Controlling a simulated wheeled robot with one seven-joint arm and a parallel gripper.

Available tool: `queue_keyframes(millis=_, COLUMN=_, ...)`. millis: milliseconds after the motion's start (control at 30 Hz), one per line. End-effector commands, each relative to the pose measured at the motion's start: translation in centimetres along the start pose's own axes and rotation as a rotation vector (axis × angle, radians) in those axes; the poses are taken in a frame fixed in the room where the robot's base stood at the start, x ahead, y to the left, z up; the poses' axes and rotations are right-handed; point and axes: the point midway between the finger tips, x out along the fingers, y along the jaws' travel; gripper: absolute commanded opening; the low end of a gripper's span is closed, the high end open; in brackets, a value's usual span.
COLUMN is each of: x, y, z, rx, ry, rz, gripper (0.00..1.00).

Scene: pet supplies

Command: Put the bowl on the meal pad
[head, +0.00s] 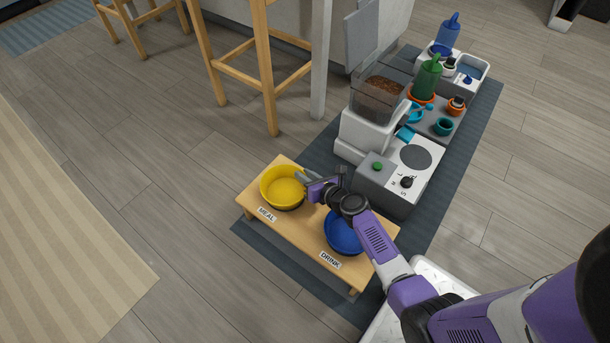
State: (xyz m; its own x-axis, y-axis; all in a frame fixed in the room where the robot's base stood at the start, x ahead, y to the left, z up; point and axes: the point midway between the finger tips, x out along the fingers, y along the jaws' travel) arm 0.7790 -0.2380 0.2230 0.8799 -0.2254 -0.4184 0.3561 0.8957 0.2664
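A yellow bowl (284,192) is at the MEAL end of a low wooden stand (300,228), upright. The pad under it is hidden, and I cannot tell whether the bowl rests on the stand or is slightly above it. My gripper (308,179) is at the bowl's right rim, its fingertips at or very close to the rim. The fingers are too small to tell whether they grip it. A blue bowl (343,236) sits at the DRINK end, partly hidden by my arm.
A food dispenser (362,132) with a clear hopper and a grey unit with a dial (400,176) stand behind the stand on a dark mat (320,150). Bottles and small cups stand farther back. Wooden stools (258,75) are at the back. The floor at left is clear.

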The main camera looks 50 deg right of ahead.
Motion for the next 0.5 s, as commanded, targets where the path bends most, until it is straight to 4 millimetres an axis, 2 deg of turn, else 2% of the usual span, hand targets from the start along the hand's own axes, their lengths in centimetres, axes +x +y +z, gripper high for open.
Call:
queue_keyframes(millis=367, x=-0.1, y=0.1, z=0.2, rx=0.0, ry=0.001, rz=0.0, gripper=0.27)
queue_keyframes(millis=433, x=-0.3, y=0.2, z=0.6, rx=-0.001, ry=0.001, rz=0.0, gripper=0.27)
queue_keyframes(millis=500, x=-1.4, y=0.2, z=0.5, rx=0.001, ry=0.003, rz=-0.001, gripper=0.27)
